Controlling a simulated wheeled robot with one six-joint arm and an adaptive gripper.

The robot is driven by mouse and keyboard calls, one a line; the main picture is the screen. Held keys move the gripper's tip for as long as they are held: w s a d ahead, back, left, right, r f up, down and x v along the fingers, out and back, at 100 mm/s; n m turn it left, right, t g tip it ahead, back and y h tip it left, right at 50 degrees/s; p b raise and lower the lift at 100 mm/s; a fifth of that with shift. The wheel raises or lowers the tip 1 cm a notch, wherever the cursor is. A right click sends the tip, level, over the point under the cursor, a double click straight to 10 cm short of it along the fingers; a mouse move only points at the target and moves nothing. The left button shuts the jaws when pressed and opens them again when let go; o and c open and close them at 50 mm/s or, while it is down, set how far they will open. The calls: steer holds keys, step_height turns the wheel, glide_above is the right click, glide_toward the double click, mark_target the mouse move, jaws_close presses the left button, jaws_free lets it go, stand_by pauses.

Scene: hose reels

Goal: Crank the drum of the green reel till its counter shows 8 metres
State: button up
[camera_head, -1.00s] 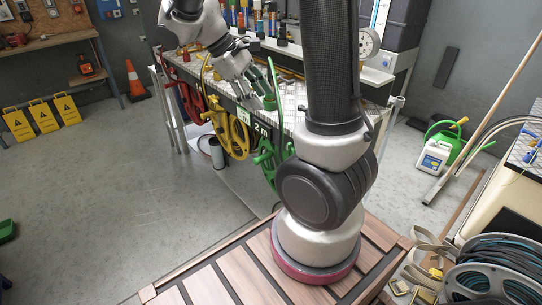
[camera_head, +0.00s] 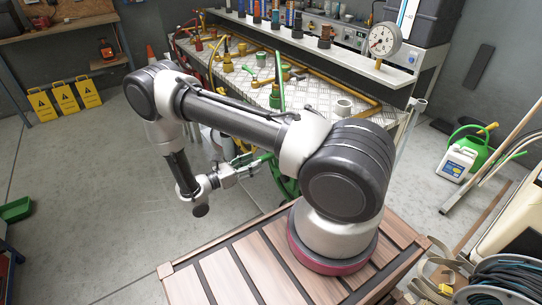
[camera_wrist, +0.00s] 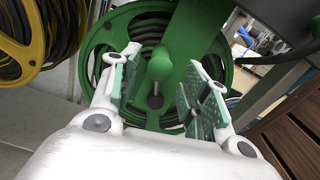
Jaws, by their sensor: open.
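The green reel (camera_wrist: 205,30) fills the middle of the wrist view, with dark hose wound behind its green frame. A green knob-like grip (camera_wrist: 160,68) on it points toward the camera, with a dark pin end below. My gripper (camera_wrist: 160,80) is open, its green-padded fingers on either side of the grip; I cannot tell whether they touch it. In the head view the green reel (camera_head: 284,182) shows only in part behind my arm, and my gripper (camera_head: 245,166) is beside it. The counter is hidden in both current views.
A yellow reel (camera_wrist: 52,40) hangs close on the left. The metal bench (camera_head: 318,98) above carries pipes and fittings, with a dial gauge (camera_head: 384,40) on the shelf behind. A green watering can (camera_head: 478,148) and white jug (camera_head: 455,163) stand at right.

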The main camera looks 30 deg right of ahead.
steer(key=d, duration=0.7)
steer(key=shift+w+d, duration=0.1)
steer(key=shift+d, duration=0.15)
steer(key=shift+c, duration=0.5)
jaws_close()
